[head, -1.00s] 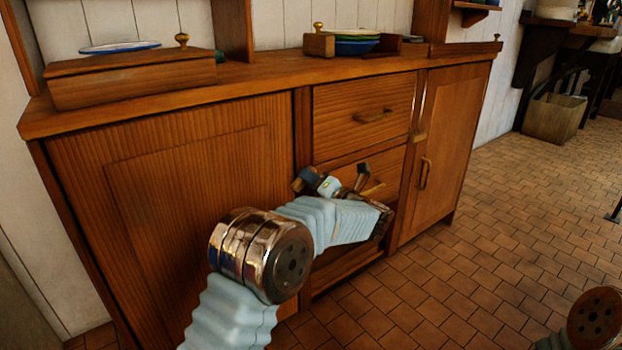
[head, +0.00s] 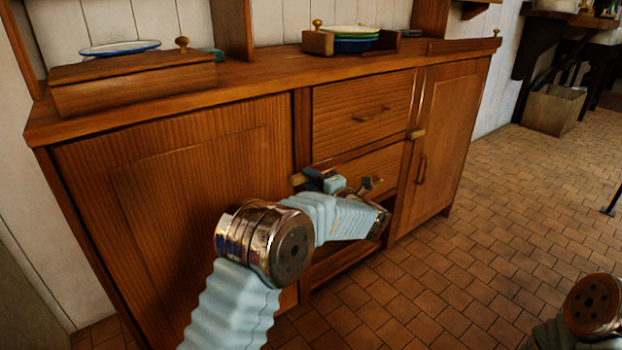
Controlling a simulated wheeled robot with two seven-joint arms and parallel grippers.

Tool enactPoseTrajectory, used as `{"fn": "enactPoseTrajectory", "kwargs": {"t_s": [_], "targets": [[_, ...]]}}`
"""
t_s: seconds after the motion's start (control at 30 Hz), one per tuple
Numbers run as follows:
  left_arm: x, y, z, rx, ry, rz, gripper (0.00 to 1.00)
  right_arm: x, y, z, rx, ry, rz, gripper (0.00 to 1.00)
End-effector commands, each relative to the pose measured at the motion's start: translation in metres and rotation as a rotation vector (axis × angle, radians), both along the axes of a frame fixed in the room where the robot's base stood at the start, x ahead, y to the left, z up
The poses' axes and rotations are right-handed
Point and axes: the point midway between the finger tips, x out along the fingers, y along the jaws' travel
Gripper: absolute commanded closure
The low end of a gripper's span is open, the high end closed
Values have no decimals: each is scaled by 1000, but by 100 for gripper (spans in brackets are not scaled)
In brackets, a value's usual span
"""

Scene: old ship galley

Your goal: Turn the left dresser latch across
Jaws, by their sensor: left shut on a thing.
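The wooden dresser (head: 190,190) stands in front of me, with its left door closed. The left latch (head: 297,180) is a small brass-coloured bar on the upright between the left door and the drawers. It lies roughly level, its left end showing beside my fingers; the rest is hidden. My left gripper (head: 313,178) is shut on the left latch, with my arm reaching up from below. The right latch (head: 416,134) sits at the edge of the right door (head: 445,140). My right gripper is out of view; only part of that arm shows at lower right.
A drawer with a handle (head: 371,114) is right of the left latch, with another drawer below. A wooden box (head: 130,82), plates (head: 119,47) and bowls (head: 352,38) stand on top.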

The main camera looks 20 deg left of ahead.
Motion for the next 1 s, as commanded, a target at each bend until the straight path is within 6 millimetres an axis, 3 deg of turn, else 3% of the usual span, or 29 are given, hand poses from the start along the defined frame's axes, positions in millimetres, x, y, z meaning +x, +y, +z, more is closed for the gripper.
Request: {"fn": "enactPoseTrajectory", "kwargs": {"t_s": [0.4,0.43,0.57,0.87,1.0], "targets": [[1,-1,0,6,7,-4,100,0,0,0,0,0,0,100],[1,-1,0,6,7,-4,71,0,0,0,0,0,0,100],[0,-1,0,6,6,-3,51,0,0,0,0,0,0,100],[0,-1,0,5,5,-2,49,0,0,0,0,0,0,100],[-8,-12,0,4,6,-4,49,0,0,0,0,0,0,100]]}}
